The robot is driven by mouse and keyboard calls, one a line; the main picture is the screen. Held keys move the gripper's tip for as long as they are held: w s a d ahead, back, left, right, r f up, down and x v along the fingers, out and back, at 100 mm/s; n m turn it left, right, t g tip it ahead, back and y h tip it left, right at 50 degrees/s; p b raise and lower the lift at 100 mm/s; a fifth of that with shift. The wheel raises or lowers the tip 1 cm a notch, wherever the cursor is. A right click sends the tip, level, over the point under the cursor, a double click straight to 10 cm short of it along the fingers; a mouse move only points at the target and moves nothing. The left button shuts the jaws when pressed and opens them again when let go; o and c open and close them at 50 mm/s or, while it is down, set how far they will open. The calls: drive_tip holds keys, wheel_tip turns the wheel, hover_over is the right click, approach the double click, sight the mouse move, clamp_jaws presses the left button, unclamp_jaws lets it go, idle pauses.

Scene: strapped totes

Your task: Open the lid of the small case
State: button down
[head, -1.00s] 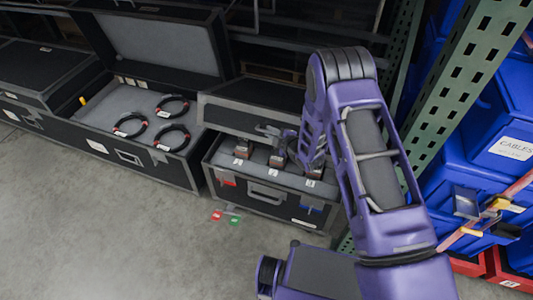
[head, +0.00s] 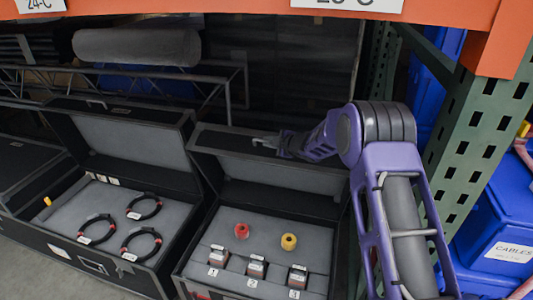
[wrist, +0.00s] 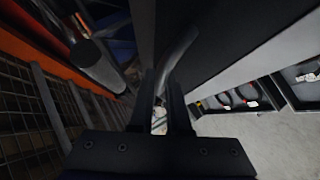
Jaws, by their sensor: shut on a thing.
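The small case (head: 262,287) is black with metal edges and a grey foam interior, right of centre in the head view. Its lid (head: 290,172) is raised well up at the back, grey lining facing me. My gripper (head: 265,142) is at the lid's upper edge, near its middle. In the wrist view my gripper (wrist: 160,112) is shut on a curved grey bar (wrist: 178,58) beside a dark panel, apparently the lid handle.
A larger open case (head: 115,262) with three cable coils stands to the left. An orange shelf beam (head: 200,8) crosses above. A green rack post (head: 480,125) and blue bins (head: 498,225) stand to the right. Dark shelving is behind the lid.

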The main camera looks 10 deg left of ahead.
drive_tip(key=shift+w+r, duration=0.2)
drive_tip(key=shift+w, duration=0.75)
drive_tip(key=c, duration=0.9)
unclamp_jaws()
drive_tip(key=shift+d, duration=0.1)
drive_tip(key=v, duration=1.7)
drive_tip(key=shift+d+r+b, duration=0.1)
drive_tip(key=shift+r+b, duration=0.1)
drive_tip(key=shift+b, duration=0.15)
